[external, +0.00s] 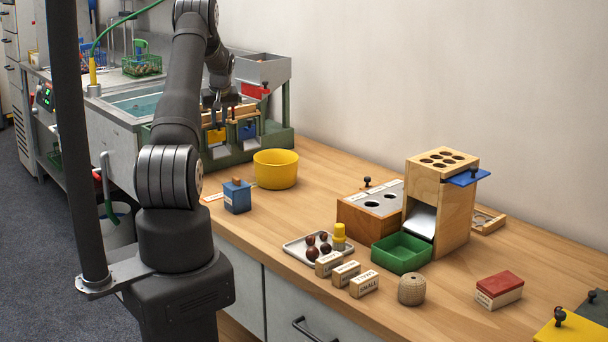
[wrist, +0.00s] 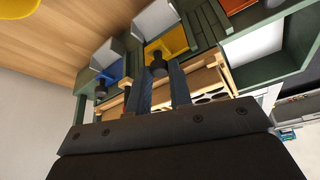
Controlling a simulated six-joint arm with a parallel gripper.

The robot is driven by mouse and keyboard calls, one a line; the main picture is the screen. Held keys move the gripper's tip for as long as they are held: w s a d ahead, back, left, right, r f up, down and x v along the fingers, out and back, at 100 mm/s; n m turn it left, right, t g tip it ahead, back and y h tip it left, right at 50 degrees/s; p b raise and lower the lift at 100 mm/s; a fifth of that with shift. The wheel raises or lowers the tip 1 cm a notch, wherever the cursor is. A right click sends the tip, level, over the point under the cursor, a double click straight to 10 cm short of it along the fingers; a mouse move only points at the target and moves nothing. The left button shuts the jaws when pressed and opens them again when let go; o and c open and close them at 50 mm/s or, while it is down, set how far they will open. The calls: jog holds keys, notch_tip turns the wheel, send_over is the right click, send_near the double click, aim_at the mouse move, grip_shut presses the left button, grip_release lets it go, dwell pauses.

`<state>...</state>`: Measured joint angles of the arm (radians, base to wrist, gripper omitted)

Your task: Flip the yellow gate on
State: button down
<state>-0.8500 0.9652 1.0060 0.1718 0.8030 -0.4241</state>
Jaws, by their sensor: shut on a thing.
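The yellow gate (external: 216,136) is on the front of the green-framed machine (external: 285,140) at the back, left of a blue gate (external: 248,131). In the wrist view the yellow gate (wrist: 172,42) shows ahead of my fingers, with a dark knob (wrist: 158,66) at its near edge. My gripper (wrist: 163,75) is shut on that knob, one finger on each side. In the external view my gripper (external: 221,102) hangs at the machine, partly hidden by my arm. The fingertip contact is dark and hard to see there.
A red gate (external: 255,90) sits higher, below the grey hopper (external: 262,69). A yellow bowl (external: 275,170) and a blue box (external: 237,198) stand in front of the machine. The sink (external: 135,104) is to the left. A wooden dispenser (external: 456,205) and green tray (external: 402,262) stand farther right.

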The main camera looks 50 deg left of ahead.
jog(key=shift+r, duration=1.05)
jog(key=c, duration=1.6)
grip_release()
jog(key=shift+r, duration=0.1)
jog(key=v, duration=1.7)
jog(key=shift+r, duration=0.1)
jog(key=x, duration=1.7)
jog(key=shift+f, duration=0.45)
jog(key=shift+r, duration=0.1)
